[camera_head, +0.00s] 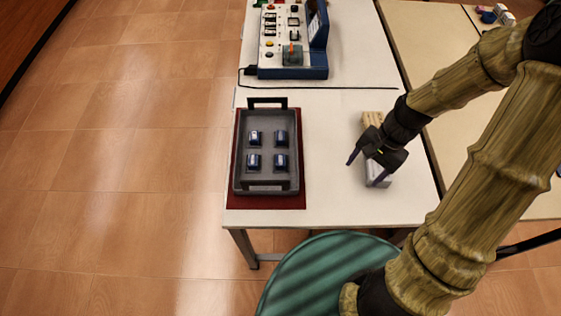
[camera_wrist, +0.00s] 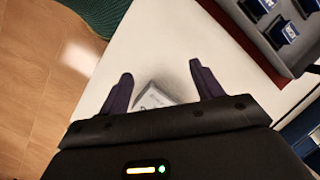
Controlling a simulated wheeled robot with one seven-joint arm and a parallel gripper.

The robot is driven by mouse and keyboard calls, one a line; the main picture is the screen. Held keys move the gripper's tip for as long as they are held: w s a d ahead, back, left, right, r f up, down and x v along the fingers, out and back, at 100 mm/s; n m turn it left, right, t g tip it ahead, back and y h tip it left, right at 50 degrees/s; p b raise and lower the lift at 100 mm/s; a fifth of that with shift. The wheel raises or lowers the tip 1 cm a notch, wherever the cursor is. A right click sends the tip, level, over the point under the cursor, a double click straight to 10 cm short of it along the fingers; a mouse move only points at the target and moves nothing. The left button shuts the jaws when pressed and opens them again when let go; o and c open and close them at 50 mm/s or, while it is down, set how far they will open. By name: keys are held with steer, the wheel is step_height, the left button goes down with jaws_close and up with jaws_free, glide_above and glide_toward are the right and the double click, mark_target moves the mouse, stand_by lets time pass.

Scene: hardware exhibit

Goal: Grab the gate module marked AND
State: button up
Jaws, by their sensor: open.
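Several dark blue gate modules stand in a grey tray (camera_head: 238,160) on the table, in two rows: far left (camera_head: 254,138), far right (camera_head: 281,138), near left (camera_head: 253,161) and near right (camera_head: 280,161). Their labels are too small to read, so I cannot tell which is marked AND. The wrist view shows two modules at its top right, one (camera_wrist: 258,6) at the edge and one (camera_wrist: 283,33) lower. My gripper (camera_head: 367,170) is open and empty, right of the tray and apart from it. Its fingers also show in the wrist view (camera_wrist: 161,74).
A pale box (camera_head: 379,181) lies under my gripper and also shows between the fingers (camera_wrist: 153,98). The tray rests on a dark red mat (camera_head: 265,202). A blue control panel (camera_head: 292,72) stands at the back. White tabletop between tray and gripper is clear (camera_head: 330,130).

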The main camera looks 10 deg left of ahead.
steer(key=w+a+f+m+y, duration=0.1)
steer(key=w+a+f+m+g+y, duration=0.1)
steer(key=a+f+m+y, duration=0.1)
steer(key=w+a+f+m+g+y+b, duration=0.1)
steer(key=a+f+m+y, duration=0.1)
steer(key=shift+f, duration=0.25)
steer(key=w+m+y, duration=0.1)
steer(key=y, duration=0.1)
steer(key=w+r+m+y, duration=0.1)
steer(key=w+m, duration=0.1)
steer(key=w+a+m+t+y, duration=0.1)
steer(key=w+m+y, duration=0.1)
steer(key=shift+r+y+b, duration=0.3)
steer(key=shift+r, duration=0.05)
steer(key=p, duration=0.2)
glide_toward(281, 162)
steer(key=a, duration=0.2)
steer(key=a+f, duration=0.1)
steer(key=shift+w+f, duration=0.1)
steer(key=shift+w, duration=0.2)
steer(key=shift+a, duration=0.2)
steer(key=shift+d+f, duration=0.1)
